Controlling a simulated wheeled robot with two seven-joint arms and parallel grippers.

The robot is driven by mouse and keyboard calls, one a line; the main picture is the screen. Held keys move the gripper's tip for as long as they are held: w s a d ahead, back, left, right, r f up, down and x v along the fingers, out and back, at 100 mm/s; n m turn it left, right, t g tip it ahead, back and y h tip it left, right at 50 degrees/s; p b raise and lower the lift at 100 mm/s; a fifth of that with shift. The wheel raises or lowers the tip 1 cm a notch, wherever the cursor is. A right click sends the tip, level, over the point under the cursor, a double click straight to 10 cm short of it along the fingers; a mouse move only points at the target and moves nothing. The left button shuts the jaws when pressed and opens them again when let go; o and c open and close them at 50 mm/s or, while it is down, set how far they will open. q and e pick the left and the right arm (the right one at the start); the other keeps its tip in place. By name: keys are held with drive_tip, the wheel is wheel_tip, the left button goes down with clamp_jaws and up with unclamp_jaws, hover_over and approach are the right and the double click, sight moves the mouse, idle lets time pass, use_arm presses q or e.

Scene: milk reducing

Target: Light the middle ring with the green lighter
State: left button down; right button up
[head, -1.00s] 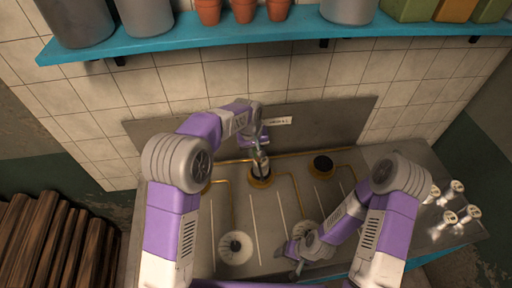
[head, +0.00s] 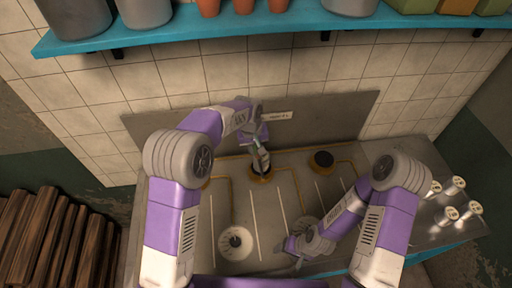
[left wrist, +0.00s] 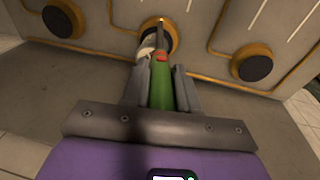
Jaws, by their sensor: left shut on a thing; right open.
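In the head view my left gripper (head: 260,154) is just above the middle ring (head: 261,175), a dark burner with a brass rim. In the left wrist view the lighter's tip overlaps the middle ring (left wrist: 173,36), and a small orange spot shows near the tip. I cannot tell whether the tip touches the ring. My right gripper (head: 291,254) is open and empty near the stove's front, beside a round pale dial.
A right ring (head: 322,161) sits on the steel stove, and a left ring is mostly hidden by my left arm. Brass pipes run between them. A round pale dial (head: 235,243) is at the front left. Several white knobbed items (head: 455,186) stand at the right. A blue shelf (head: 200,38) hangs above.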

use_arm(q)
drive_tip(key=shift+f, duration=0.35)
use_arm(e)
drive_tip(key=shift+f, duration=0.2)
idle(0.4)
use_arm(q)
wheel_tip(320, 180, up, 8)
drive_tip(key=p, duration=0.5)
drive_tip(key=shift+r+p, duration=0.1)
drive_tip(key=shift+p, duration=0.2)
use_arm(e)
wheel_tip(320, 180, up, 6)
drive_tip(key=shift+f, duration=0.1)
